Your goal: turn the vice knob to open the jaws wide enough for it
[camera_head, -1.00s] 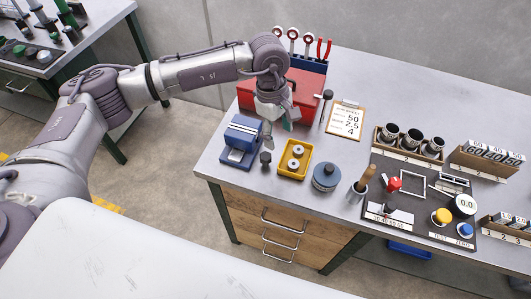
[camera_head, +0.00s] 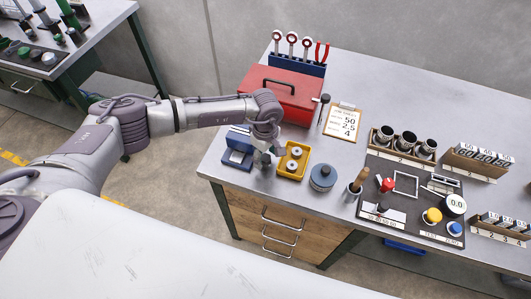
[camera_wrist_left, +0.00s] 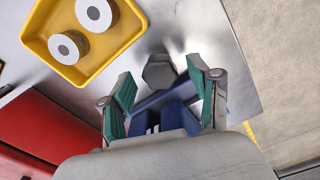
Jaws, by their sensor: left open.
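The blue vice (camera_head: 238,152) stands near the left front corner of the workbench, partly hidden by my left gripper in the head view. In the left wrist view its blue body (camera_wrist_left: 178,116) shows between and below the fingers. Its dark grey faceted knob (camera_wrist_left: 158,71) lies between the open fingertips, with a gap visible on each side. My left gripper (camera_head: 266,146) points down over the vice's right side, and its green-padded fingers also show in the left wrist view (camera_wrist_left: 161,76). It is open and holds nothing. The opening between the vice jaws is hidden. My right gripper is not in view.
A yellow tray (camera_head: 279,173) with two metal rings sits just right of the vice. A red toolbox (camera_head: 300,103) stands behind the gripper. A round blue-grey object (camera_head: 322,178) sits right of the tray. The bench's left edge is close to the vice.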

